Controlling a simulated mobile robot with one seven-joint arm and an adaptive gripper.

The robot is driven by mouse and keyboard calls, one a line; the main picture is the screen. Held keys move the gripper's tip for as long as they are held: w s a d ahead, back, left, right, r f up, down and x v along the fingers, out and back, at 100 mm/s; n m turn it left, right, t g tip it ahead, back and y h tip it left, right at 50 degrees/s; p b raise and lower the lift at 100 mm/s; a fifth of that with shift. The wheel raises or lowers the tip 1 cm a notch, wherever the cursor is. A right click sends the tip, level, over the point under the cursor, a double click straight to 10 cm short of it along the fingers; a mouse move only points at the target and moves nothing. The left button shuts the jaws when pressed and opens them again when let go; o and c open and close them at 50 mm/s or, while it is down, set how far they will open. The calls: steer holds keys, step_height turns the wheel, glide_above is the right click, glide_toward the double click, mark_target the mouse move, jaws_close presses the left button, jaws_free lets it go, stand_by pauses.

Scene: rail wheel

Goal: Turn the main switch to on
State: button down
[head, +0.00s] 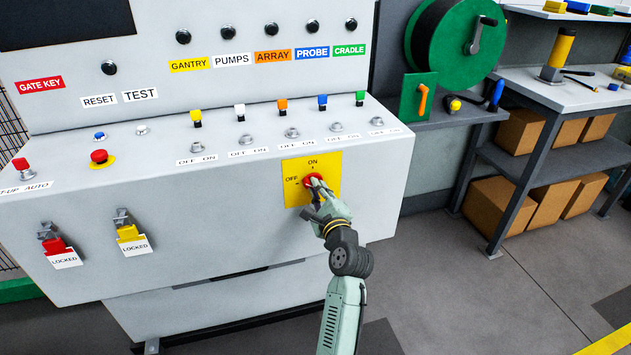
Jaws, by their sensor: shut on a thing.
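The main switch is a red rotary knob (310,181) on a yellow plate (295,194) at the front face of the grey console. The plate reads ON at the top and OFF at the left. My gripper (317,187) is at the knob, shut on it, with my arm coming up from below. The gripper covers much of the knob, so I cannot tell which mark the knob points to.
Locked-out red (56,247) and yellow (131,234) padlocks with tags hang on the console front (210,235) at left. Small coloured switches line the sloped top above. A green reel (448,40) and a workbench (570,95) with boxes below stand at right. The floor between is clear.

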steer(key=shift+m, duration=1.2)
steer(key=m, duration=0.3)
steer(key=shift+m, duration=0.8)
steer(key=m, duration=0.4)
steer(key=c, duration=1.5)
jaws_free()
